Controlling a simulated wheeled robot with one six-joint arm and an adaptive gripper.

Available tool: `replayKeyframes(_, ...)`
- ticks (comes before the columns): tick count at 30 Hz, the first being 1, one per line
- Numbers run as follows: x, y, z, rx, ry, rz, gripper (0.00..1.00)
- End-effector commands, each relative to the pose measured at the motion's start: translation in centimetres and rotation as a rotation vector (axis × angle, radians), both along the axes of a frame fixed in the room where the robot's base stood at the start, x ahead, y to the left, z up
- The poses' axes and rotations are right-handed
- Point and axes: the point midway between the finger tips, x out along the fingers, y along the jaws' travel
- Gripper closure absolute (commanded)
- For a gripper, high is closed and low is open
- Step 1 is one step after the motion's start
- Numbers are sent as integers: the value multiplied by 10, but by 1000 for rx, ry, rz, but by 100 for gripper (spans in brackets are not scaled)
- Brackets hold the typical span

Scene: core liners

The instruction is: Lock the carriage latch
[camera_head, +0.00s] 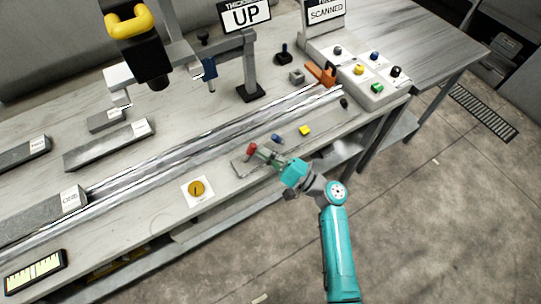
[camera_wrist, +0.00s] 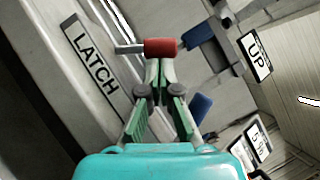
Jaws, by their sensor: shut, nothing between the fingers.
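The carriage latch has a red cylindrical handle (camera_wrist: 161,47) on a short metal rod (camera_wrist: 129,48). It lies across the top of the wrist view beside a plate reading "LATCH" (camera_wrist: 92,58). In the head view the red handle (camera_head: 252,149) stands at the front of the bench. My gripper (camera_wrist: 158,64) is shut and empty, its green fingertips right at the handle; I cannot tell whether they touch it. In the head view my gripper (camera_head: 262,154) reaches in from the right, just beside the handle.
Metal rails (camera_head: 200,150) run along the bench behind the latch. A yellow button (camera_head: 305,130) and a blue part (camera_head: 277,138) are to its right, a round yellow knob (camera_head: 196,188) to its left.

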Motion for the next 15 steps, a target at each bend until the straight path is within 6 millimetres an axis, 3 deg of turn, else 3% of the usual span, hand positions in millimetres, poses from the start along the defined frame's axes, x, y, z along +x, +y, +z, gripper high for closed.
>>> replayKeyframes(15, -1, 1, 2, -33, -23, 0, 100)
